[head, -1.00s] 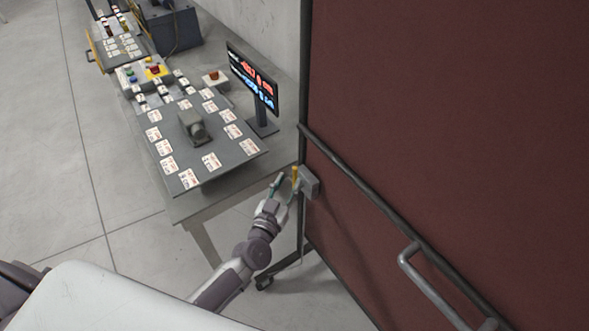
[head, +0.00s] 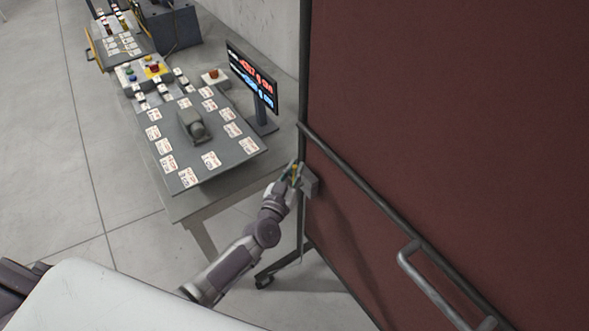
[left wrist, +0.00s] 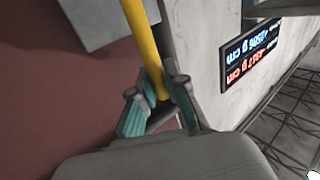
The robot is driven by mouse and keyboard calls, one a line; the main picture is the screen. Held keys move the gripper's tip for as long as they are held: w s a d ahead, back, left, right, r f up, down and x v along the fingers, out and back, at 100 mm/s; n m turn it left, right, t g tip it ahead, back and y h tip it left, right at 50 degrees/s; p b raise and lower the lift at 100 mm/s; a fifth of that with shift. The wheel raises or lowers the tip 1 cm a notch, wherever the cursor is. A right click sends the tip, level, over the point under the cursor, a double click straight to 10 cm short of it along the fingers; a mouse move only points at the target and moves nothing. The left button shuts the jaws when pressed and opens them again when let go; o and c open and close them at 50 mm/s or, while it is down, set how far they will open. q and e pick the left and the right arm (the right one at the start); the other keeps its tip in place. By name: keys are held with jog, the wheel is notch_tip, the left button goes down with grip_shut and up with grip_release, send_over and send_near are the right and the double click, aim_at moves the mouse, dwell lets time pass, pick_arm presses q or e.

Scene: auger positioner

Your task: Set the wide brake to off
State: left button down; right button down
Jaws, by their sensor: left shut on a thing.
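The brake is a grey box with a yellow lever on the edge of a dark red panel. In the head view the grey box (head: 310,183) shows just right of my left gripper (head: 293,175). In the left wrist view the yellow lever (left wrist: 143,42) comes down from the grey box (left wrist: 95,18) to between the teal-padded fingers of my left gripper (left wrist: 160,103). The fingers are shut on the lever near its end. In the head view the gripper mostly hides the lever. My right gripper is in neither view.
The red panel (head: 450,120) fills the right side, with a dark rail (head: 370,198) and a handle across it. A grey table (head: 190,205) with a labelled control board (head: 215,145) and a display (head: 252,80) stands at left. Open floor lies left of the table.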

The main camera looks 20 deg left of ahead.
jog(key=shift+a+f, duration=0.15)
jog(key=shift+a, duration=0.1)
